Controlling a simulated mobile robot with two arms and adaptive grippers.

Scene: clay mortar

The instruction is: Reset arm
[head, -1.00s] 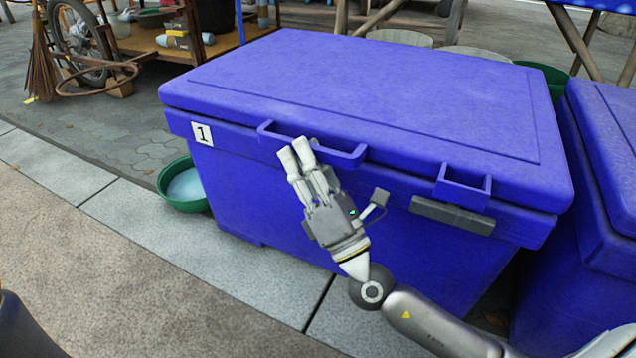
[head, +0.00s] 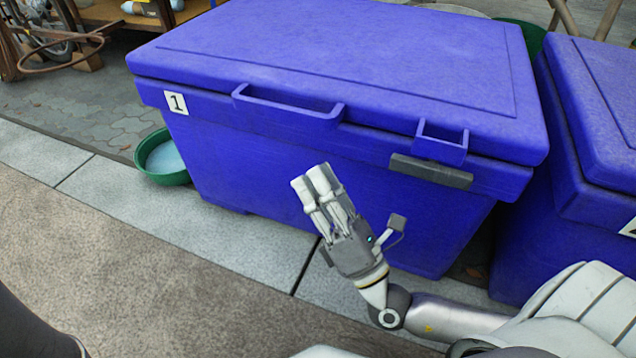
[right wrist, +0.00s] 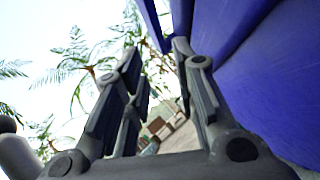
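My right gripper (head: 313,180) is in front of the blue chest marked 1 (head: 260,160). Its light fingers point up and to the left in the head view. It is below the chest's long lid handle (head: 290,113) and appears apart from it. In the right wrist view the fingers (right wrist: 157,55) stand apart with nothing between them. The chest's lid (head: 350,55) is down. My left gripper is not in view.
A second blue chest (head: 600,120) stands close on the right. A green basin (head: 163,160) sits on the paving by the chest's left side. A wooden cart (head: 110,15) is at the back left. The pavement (head: 120,260) at front left is clear.

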